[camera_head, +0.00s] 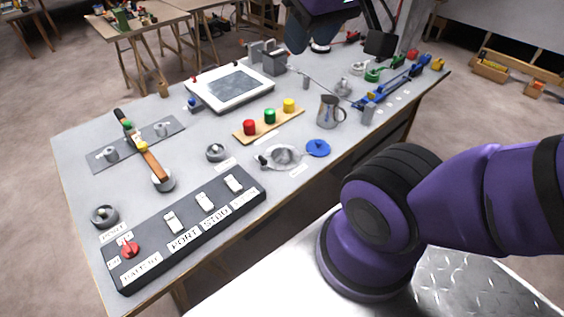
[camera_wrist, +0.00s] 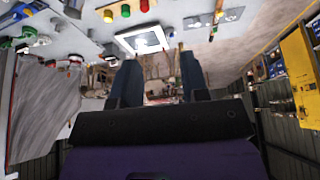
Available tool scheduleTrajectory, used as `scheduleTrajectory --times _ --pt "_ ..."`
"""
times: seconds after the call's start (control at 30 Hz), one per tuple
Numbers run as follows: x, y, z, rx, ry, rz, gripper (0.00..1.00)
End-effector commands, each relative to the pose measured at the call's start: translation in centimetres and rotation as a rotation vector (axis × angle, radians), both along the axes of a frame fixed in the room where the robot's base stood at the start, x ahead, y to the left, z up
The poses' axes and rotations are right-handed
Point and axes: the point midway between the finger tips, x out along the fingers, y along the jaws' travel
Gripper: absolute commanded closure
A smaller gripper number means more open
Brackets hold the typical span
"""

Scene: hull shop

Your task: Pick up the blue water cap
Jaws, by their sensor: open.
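The blue water cap (camera_head: 318,148) is a flat round blue disc with a small knob on top. It lies on the grey workbench (camera_head: 335,170) near its front edge, to the right of a grey metal ring fitting (camera_head: 282,157). My gripper (camera_wrist: 159,62) is open, its two dark fingers wide apart with nothing between them. The purple end of my arm shows at the top of the head view, beyond the cap and well away from it. I cannot pick out the cap for certain in the wrist view.
A metal jug (camera_head: 329,111) stands just behind the cap. A wooden strip (camera_head: 262,131) with red, green and yellow pieces lies behind to the left. A black switch panel (camera_head: 190,235) lies at the front left. Blue and green pipework (camera_head: 385,90) lies at the right.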

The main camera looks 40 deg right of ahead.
Motion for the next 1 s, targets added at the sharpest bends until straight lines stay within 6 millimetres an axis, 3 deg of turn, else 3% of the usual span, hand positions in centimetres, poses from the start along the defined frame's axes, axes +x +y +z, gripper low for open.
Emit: scheduleTrajectory --times 0.1,0.13,0.37,0.67,1.0 --pt "0.0 0.0 0.0 0.000 0.000 0.000 0.59" --pt "0.0 0.0 0.0 0.000 0.000 0.000 0.54" --pt "1.8 -1.1 -0.7 -0.034 0.023 -0.042 0.01" --pt "8.0 -6.0 -4.1 -0.150 0.098 -0.175 0.00" --pt "13.8 -12.5 -10.3 -0.224 0.183 -0.259 0.00"
